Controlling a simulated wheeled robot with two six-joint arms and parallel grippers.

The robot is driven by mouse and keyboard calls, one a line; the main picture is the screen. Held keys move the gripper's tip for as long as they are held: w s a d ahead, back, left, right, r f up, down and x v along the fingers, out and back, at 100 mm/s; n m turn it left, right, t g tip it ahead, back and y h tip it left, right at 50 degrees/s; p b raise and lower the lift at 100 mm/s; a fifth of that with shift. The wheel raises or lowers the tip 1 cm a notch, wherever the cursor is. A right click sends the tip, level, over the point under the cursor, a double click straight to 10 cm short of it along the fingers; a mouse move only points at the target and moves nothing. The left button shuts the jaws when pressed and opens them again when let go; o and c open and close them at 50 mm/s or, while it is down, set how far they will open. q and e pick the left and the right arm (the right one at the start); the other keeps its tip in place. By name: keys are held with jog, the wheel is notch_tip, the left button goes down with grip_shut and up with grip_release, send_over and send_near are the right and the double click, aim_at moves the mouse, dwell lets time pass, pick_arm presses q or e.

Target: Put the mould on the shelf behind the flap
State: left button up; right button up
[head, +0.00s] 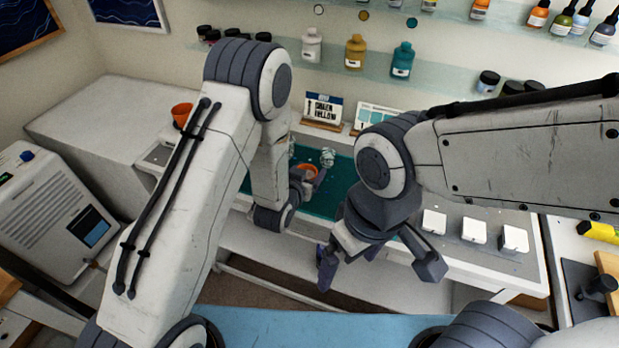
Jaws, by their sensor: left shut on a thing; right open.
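My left gripper (312,178) is over the teal mat (338,196) at the middle of the bench. It is shut on what looks like an orange cup (306,168), partly hidden by the fingers. A small pale, mottled thing (327,156) shows right beside it; I cannot tell whether they touch. My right gripper (380,262) is open and empty, lower and nearer, in front of the bench edge, with its fingers spread wide. I cannot pick out the mould for certain, nor a flap with a shelf behind it.
Another orange cup (181,114) stands at the back left. Several white blocks, one at the right (514,238), sit on the grey bench top. A white machine with a screen (66,217) stands left. Bottles, one teal (402,61), line the wall shelves. Two cards (323,109) stand behind the mat.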

pick_arm(q)
jog(key=shift+f+p, duration=0.35)
jog(key=shift+f, duration=1.45)
jog(key=shift+f, duration=0.2)
jog(key=o, duration=1.6)
jog(key=shift+c, duration=0.2)
